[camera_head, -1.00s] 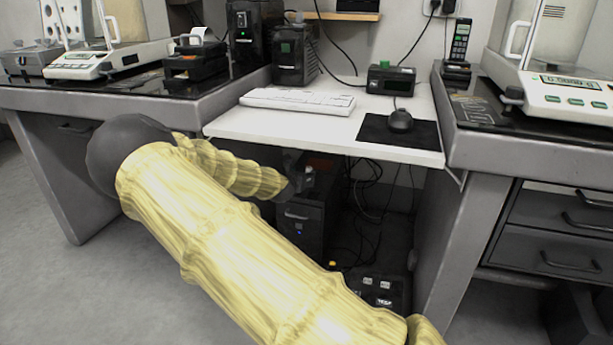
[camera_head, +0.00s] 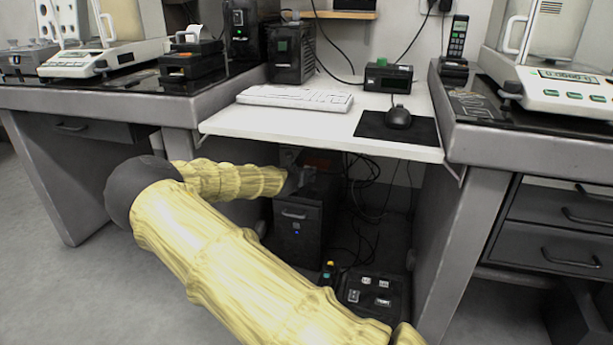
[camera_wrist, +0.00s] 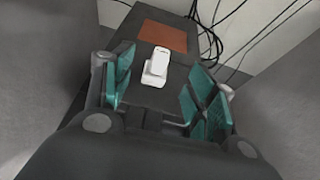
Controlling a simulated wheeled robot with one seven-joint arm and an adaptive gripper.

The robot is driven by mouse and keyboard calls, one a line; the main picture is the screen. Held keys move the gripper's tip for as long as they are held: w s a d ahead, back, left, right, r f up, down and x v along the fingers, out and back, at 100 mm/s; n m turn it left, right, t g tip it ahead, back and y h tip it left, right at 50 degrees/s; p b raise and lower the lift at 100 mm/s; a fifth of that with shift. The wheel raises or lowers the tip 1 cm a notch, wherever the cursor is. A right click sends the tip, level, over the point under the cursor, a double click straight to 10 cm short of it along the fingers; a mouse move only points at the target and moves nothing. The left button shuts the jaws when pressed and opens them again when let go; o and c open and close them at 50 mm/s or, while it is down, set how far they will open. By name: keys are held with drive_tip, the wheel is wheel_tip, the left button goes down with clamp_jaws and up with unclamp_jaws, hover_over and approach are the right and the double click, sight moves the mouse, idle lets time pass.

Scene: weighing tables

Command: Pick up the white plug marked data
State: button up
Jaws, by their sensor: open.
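A small white plug-like piece (camera_wrist: 157,65) stands on top of a dark computer case (camera_wrist: 150,98) in the wrist view; no marking on it can be read. My gripper (camera_wrist: 163,78) is open, with its teal pads on either side of that piece and nothing held. In the head view my gripper (camera_head: 297,182) is beneath the white desk, at the top of the dark case (camera_head: 299,225), and the piece there is not clear. Several small white pieces (camera_head: 382,302) lie on a black tray (camera_head: 346,284) on the floor; their labels are too small to read.
The white desk (camera_head: 235,121) hangs over the case, carrying a keyboard (camera_head: 295,98) and mouse (camera_head: 398,118). Loose black cables (camera_wrist: 212,32) run behind the case. Grey table sides stand left and right. A yellow-topped item (camera_head: 328,272) is beside the tray.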

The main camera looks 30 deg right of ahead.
drive_tip(key=shift+b+x, duration=1.75)
drive_tip(key=shift+x, duration=0.8)
drive_tip(key=shift+c, duration=0.2)
drive_tip(key=c, duration=1.1)
drive_tip(key=shift+r, duration=0.1)
